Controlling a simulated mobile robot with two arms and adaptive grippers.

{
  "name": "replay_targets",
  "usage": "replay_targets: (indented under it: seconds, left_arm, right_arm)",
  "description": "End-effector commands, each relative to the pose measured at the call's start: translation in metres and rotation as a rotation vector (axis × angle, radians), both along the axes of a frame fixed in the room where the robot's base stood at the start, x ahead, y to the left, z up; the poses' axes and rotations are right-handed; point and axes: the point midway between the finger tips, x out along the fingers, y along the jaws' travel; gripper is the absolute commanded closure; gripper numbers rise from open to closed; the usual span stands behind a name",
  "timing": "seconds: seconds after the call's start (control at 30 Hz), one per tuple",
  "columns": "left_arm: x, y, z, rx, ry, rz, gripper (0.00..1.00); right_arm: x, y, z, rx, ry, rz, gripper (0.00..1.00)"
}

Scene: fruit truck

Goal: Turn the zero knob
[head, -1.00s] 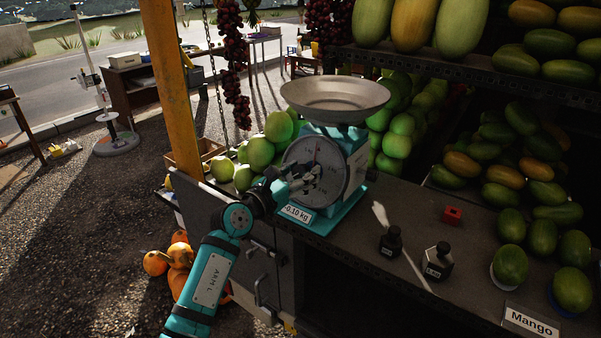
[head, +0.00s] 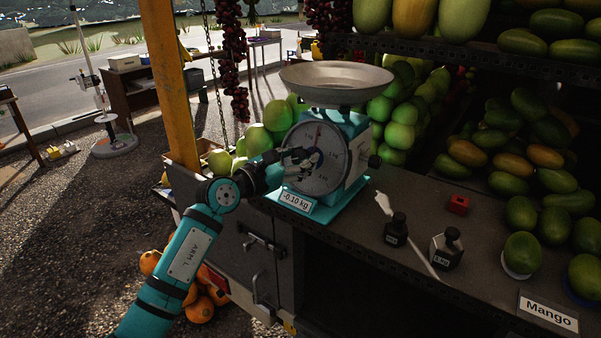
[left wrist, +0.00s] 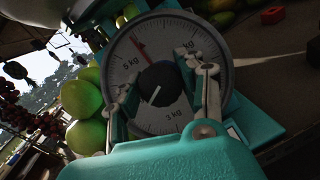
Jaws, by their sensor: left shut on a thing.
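The scale (head: 342,160) is teal with a round grey dial and a metal pan on top, standing at the counter's left end. A black round knob with a white line (left wrist: 157,88) sits at the dial's centre in the left wrist view. My left gripper (head: 298,162) is in front of the dial; in the left wrist view its fingers (left wrist: 160,92) are on either side of the knob, shut on it. The red needle (left wrist: 141,50) points up and slightly left there. A label (head: 297,201) reads -0.10 kg. My right gripper is not in view.
Two black weights (head: 446,249) and a small red block (head: 458,204) are on the counter to the right. Green fruit (head: 278,116) is piled behind the scale. A yellow post (head: 168,80) stands at the left. Mangoes fill the right side.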

Motion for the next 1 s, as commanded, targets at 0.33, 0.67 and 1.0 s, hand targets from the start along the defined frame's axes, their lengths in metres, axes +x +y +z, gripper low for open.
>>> replay_targets:
  seconds: [0.33, 0.67, 1.0]
  left_arm:
    - [0.001, 0.001, -0.01, 0.247, -0.18, -0.138, 0.94]
    - [0.0, 0.0, -0.005, 0.456, -0.327, -0.261, 0.94]
    - [0.0, 0.0, -0.003, 0.591, -0.425, -0.341, 0.94]
  right_arm:
    - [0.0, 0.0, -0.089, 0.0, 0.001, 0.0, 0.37]
    - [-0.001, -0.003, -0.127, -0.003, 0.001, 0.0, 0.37]
    - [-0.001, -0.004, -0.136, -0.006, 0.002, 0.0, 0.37]
